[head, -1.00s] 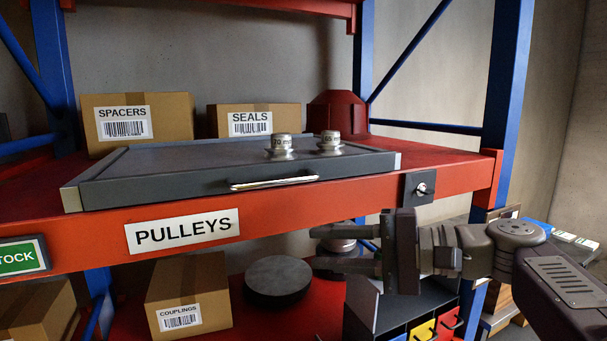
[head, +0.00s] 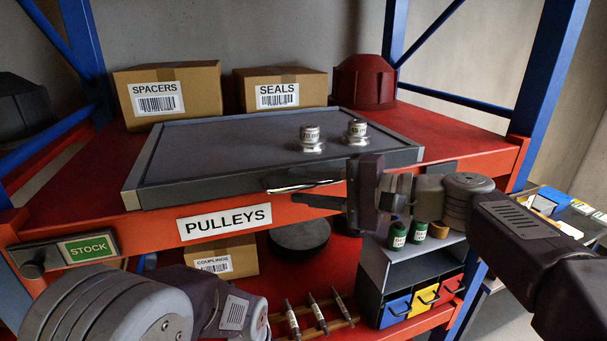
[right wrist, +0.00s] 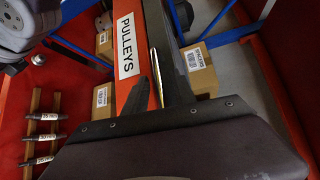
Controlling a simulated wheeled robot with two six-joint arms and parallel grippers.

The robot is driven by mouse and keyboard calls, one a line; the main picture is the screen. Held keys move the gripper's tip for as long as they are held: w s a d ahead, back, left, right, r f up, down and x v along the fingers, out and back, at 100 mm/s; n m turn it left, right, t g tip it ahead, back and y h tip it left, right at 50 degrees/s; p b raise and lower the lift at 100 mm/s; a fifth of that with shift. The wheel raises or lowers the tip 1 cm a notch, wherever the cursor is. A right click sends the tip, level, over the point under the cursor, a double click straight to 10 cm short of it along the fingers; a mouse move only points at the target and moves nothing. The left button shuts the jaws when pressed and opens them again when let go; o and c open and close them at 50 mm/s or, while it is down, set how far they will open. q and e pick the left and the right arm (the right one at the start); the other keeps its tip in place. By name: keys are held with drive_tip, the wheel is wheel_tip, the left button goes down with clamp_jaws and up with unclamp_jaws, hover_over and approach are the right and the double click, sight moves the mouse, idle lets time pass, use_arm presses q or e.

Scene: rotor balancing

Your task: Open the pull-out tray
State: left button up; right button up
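The pull-out tray (head: 220,150) is a flat grey tray on the red shelf, its dark front near the shelf's front edge. Its bright bar handle (head: 290,184) is on the front, partly covered by my right gripper; it also shows as a bright strip in the right wrist view (right wrist: 155,75). My right gripper (head: 290,190) is at the handle, its fingers above and below it in the head view. In the right wrist view the handle lies between the fingers, which stand apart. Part of my left arm shows at lower left; its gripper is out of view.
Two weights (head: 311,139) (head: 356,132) stand on the tray's right half. Boxes marked SPACERS (head: 168,92) and SEALS (head: 280,90) stand behind it. Below are a dark disc (head: 300,236), several shafts on a wooden rack, and a drawer unit (head: 400,285) with green cylinders on top.

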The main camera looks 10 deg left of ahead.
drive_tip(key=shift+a+f, duration=0.1)
drive_tip(key=shift+a, duration=0.15)
drive_tip(key=shift+w+d, duration=0.1)
drive_tip(key=shift+d, duration=0.1)
drive_tip(key=shift+c, duration=1)
clamp_jaws()
